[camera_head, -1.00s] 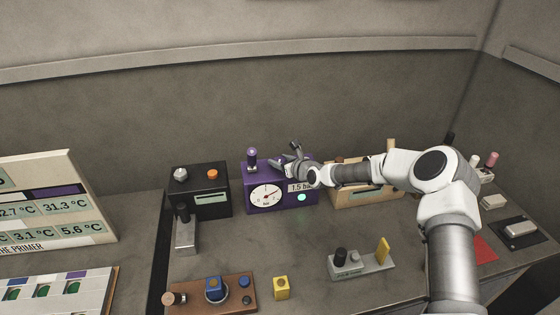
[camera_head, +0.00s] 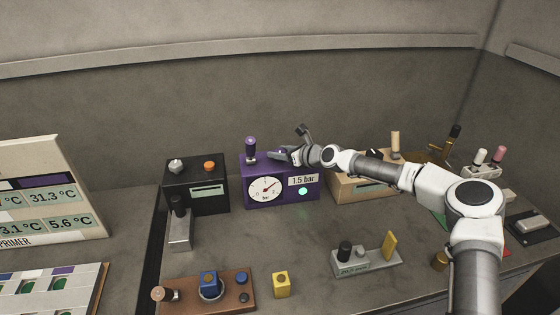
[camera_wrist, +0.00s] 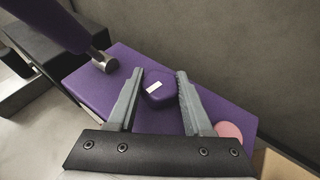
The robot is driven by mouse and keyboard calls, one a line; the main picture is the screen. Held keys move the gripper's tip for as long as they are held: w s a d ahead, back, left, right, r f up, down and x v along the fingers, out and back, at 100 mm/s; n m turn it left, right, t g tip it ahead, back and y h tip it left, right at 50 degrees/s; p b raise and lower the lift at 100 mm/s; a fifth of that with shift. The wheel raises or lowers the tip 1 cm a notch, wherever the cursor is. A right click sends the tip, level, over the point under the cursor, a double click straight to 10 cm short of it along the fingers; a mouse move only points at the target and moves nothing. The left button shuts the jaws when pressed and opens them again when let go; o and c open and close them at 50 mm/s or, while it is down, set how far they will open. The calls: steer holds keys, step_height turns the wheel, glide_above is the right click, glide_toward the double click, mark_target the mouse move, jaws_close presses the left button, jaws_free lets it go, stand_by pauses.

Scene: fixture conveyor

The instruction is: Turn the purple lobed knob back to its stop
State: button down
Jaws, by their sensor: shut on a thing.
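The purple lobed knob (camera_wrist: 160,88), with a white mark on its top, stands on the purple box (camera_wrist: 98,82) in the wrist view. My gripper (camera_wrist: 160,74) has one finger on each side of the knob and is shut on it. In the head view my gripper (camera_head: 278,154) lies low over the top of the purple box (camera_head: 250,203) and mostly hides the knob. The box front has a round dial (camera_head: 265,189), a display (camera_head: 302,181) reading 1.5 bar, and a lit green lamp (camera_head: 302,191).
A purple-handled lever (camera_head: 250,148) rises from the box, left of my gripper. A pink disc (camera_wrist: 229,131) lies on the right in the wrist view. A black box (camera_head: 196,190) stands left and a tan box (camera_head: 360,187) right.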

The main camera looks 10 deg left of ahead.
steer(key=shift+n+g+y+b, duration=0.6)
steer(key=shift+n+g+b, duration=0.55)
steer(key=shift+b, duration=0.25)
steer(key=shift+n+g+y, duration=0.4)
steer(key=shift+n+g, duration=0.85)
steer(key=shift+g, duration=0.3)
steer(key=shift+n+g, duration=0.4)
steer(key=shift+c, duration=1.5)
jaws_free()
steer(key=shift+d, duration=0.1)
steer(key=v, duration=1.7)
